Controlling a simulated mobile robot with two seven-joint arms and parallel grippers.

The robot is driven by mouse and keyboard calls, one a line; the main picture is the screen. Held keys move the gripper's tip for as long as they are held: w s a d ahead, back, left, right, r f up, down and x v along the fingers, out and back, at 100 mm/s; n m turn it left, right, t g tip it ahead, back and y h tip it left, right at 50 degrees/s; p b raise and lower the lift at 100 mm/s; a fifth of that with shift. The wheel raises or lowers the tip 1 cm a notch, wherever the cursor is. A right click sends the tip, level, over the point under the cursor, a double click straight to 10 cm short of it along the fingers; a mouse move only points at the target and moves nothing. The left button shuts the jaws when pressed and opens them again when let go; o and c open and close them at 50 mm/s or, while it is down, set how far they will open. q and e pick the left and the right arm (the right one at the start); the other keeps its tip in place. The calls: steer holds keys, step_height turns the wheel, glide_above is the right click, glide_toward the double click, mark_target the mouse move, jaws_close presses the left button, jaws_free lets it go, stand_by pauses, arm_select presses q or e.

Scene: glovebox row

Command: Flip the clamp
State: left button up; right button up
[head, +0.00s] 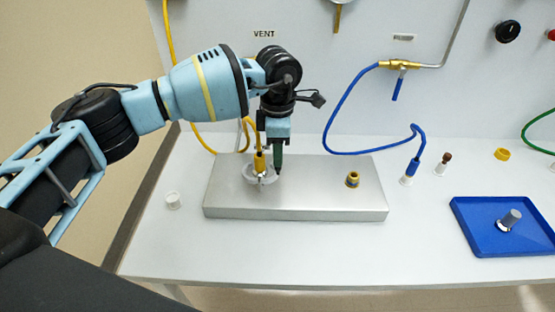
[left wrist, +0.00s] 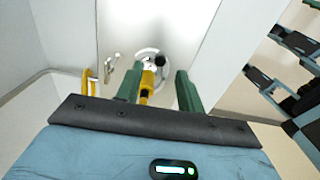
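A pale grey ring-shaped fitting (head: 250,174), which looks like the clamp, sits on the left part of the metal plate (head: 315,192). A yellow hose end (head: 260,162) stands upright in it, with a small silver piece at its front. My left gripper (head: 270,166) points down right over the fitting, one green finger just right of the yellow end. In the left wrist view the green fingers (left wrist: 158,88) are apart. The yellow end (left wrist: 147,82) shows between them and the ring (left wrist: 139,54) beyond; I cannot tell whether they touch. My right gripper is out of view.
A yellow-and-dark fitting (head: 352,179) stands on the plate's right part. A blue hose (head: 333,117) runs from the wall valve to a white-based fitting (head: 407,179). A blue tray (head: 483,236) holds a grey cylinder. A white cap (head: 172,200) lies left; the front table strip is clear.

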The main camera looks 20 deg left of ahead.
arm_select(q)
steer(key=shift+f, duration=1.95)
steer(key=shift+c, duration=0.4)
jaws_close()
steer(key=shift+w+a+r+n+p, duration=0.1)
steer(key=shift+w+n+p, duration=0.1)
steer(key=shift+n, duration=0.25)
steer(key=shift+w+a+r+n+p, duration=0.1)
steer(key=shift+n+p, duration=0.1)
steer(key=shift+n, duration=0.25)
steer(key=shift+w+a+n+p, duration=0.25)
steer(key=shift+a+n+p, duration=0.1)
steer(key=shift+n, duration=0.55)
steer(key=shift+a+n, duration=0.1)
steer(key=shift+n, duration=0.3)
steer(key=shift+w+a+f, duration=0.1)
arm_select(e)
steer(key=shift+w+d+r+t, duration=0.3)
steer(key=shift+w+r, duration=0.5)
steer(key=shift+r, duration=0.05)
